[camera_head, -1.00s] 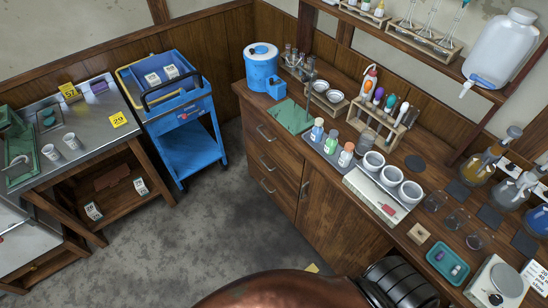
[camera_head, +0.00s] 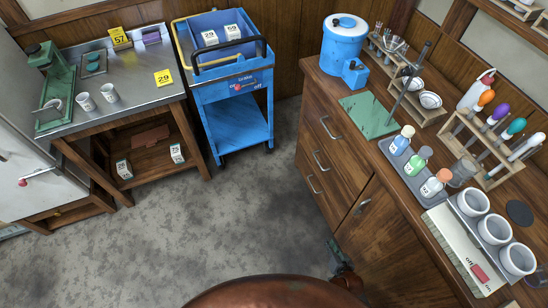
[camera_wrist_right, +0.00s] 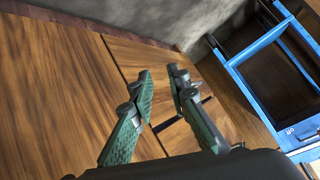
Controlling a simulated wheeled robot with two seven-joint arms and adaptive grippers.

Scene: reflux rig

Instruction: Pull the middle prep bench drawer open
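The prep bench has a stack of three wooden drawers with metal handles. The middle drawer (camera_head: 334,166) is shut flush, and its handle (camera_head: 320,160) is bare. My right gripper (camera_head: 338,252) is low in front of the bench, nearer to me than the drawers and apart from the handle. In the right wrist view its two green fingers (camera_wrist_right: 162,75) are spread, with nothing between them. Wooden bench fronts lie beyond them, and a dark bar, perhaps a handle, shows partly behind the fingers. My left gripper is not in view.
A blue cart (camera_head: 238,125) stands left of the bench, and a steel-topped table (camera_head: 130,75) is further left. Grey floor (camera_head: 240,215) is clear before the drawers. A cupboard door (camera_head: 375,225) is right of them. Bottles (camera_head: 402,140) and a blue-and-white tank (camera_head: 343,45) stand on the bench top.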

